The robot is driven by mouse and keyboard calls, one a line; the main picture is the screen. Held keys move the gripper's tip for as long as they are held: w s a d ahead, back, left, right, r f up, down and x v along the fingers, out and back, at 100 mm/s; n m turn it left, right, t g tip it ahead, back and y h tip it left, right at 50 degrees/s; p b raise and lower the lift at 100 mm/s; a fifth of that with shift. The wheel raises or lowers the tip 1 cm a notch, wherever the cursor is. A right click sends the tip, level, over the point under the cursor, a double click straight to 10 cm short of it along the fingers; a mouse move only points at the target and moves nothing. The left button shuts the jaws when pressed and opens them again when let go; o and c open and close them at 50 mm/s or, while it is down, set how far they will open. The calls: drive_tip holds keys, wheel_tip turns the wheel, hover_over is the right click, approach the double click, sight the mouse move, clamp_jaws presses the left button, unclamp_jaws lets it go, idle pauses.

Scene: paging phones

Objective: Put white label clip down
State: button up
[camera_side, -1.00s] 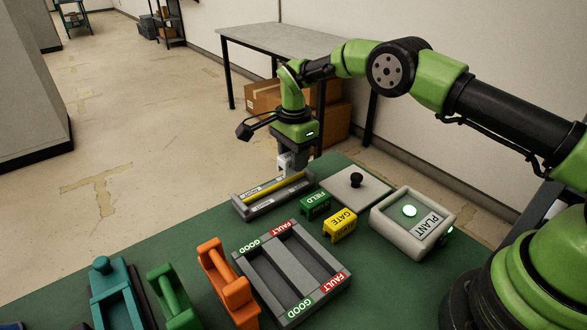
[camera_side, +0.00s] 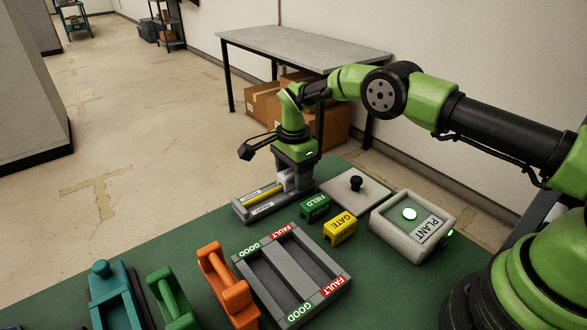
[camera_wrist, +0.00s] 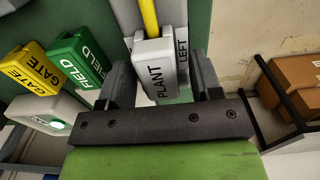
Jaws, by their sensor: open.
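The white label clip (camera_wrist: 154,72), lettered PLANT, sits at the end of the yellow bar (camera_wrist: 149,18) on the grey holder, beside the word LEFT. In the side view the clip (camera_side: 287,180) is low at the right end of the grey holder (camera_side: 262,211), partly hidden by my gripper. My gripper (camera_wrist: 163,78) is open, with one finger on each side of the clip. In the side view my gripper (camera_side: 296,184) is down at the holder. The clip's underside is hidden, so its exact seating cannot be told.
A green FIELD clip (camera_side: 315,208) and a yellow GATE clip (camera_side: 341,229) stand close by. The PLANT box (camera_side: 388,228) with a lit button and a plate with a black knob (camera_side: 356,182) are to the right. A GOOD/FAULT tray (camera_side: 273,283) and handsets are in front.

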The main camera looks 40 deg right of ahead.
drive_tip(key=s+r+n+t, duration=0.1)
drive_tip(key=s+r+n, duration=0.1)
drive_tip(key=r, duration=1)
drive_tip(key=s+r+n+t, duration=0.1)
drive_tip(key=s+r+n, duration=0.1)
drive_tip(key=r, duration=0.9)
drive_tip(key=s+r+n+t+y, duration=0.1)
drive_tip(key=s+r+n+t, duration=0.15)
drive_tip(key=s+r, duration=0.5)
drive_tip(key=s+f+n+t+y, duration=0.1)
drive_tip(key=s+n, duration=0.6)
drive_tip(key=s, duration=1.2)
drive_tip(key=shift+d+f+t, duration=0.4)
drive_tip(key=shift+f+t, duration=0.1)
drive_tip(key=shift+t, duration=0.35)
